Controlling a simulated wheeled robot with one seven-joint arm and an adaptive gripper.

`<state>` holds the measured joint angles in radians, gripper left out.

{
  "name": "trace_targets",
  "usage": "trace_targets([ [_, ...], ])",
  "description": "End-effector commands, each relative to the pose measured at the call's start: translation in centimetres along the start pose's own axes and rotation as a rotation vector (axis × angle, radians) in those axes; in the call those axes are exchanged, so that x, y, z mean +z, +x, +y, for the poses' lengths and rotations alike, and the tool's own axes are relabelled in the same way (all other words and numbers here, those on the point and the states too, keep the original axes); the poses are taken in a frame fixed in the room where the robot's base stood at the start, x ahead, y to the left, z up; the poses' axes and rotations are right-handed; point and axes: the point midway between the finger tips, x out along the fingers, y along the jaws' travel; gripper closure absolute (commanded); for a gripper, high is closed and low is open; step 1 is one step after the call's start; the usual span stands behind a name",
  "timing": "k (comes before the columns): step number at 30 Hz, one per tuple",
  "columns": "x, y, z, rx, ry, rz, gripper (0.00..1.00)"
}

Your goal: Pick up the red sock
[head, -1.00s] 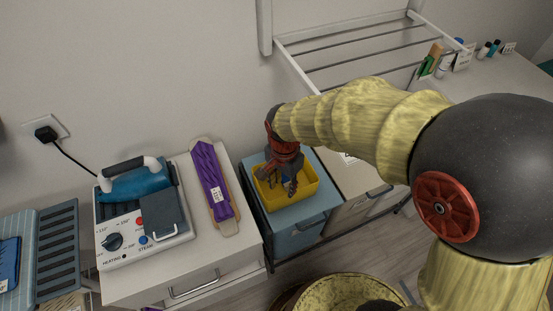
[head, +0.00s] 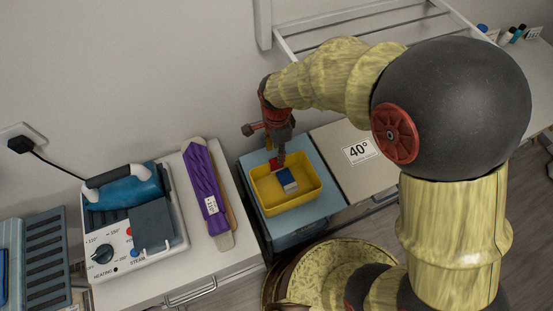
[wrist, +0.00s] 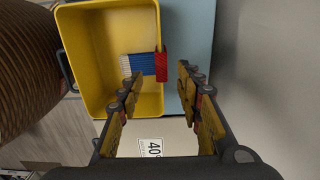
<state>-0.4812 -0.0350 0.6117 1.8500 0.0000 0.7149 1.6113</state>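A small red piece of cloth (wrist: 162,67), which looks like the red sock, lies against a blue and white striped piece (wrist: 141,65) in the wrist view. The red part overlaps the rim of the yellow bin (wrist: 88,95); I cannot tell if both are one item. In the head view the red patch (head: 276,163) shows at the bin's back edge, partly hidden by my gripper. My gripper (wrist: 159,82) is open and empty, with its fingers apart on either side below the red cloth. In the head view my gripper (head: 280,160) hangs over the bin's back edge.
The yellow bin (head: 262,199) stands on a blue cabinet top (head: 326,188). A light panel marked 40° (head: 340,140) is to the right. The wall is close behind.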

Motion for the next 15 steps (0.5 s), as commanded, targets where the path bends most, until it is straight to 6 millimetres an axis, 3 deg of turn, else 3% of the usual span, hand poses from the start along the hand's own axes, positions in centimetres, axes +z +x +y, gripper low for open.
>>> trace_targets([
  [15,0.1,6.0,-0.2,0.002,-0.001,0.000,0.64],
])
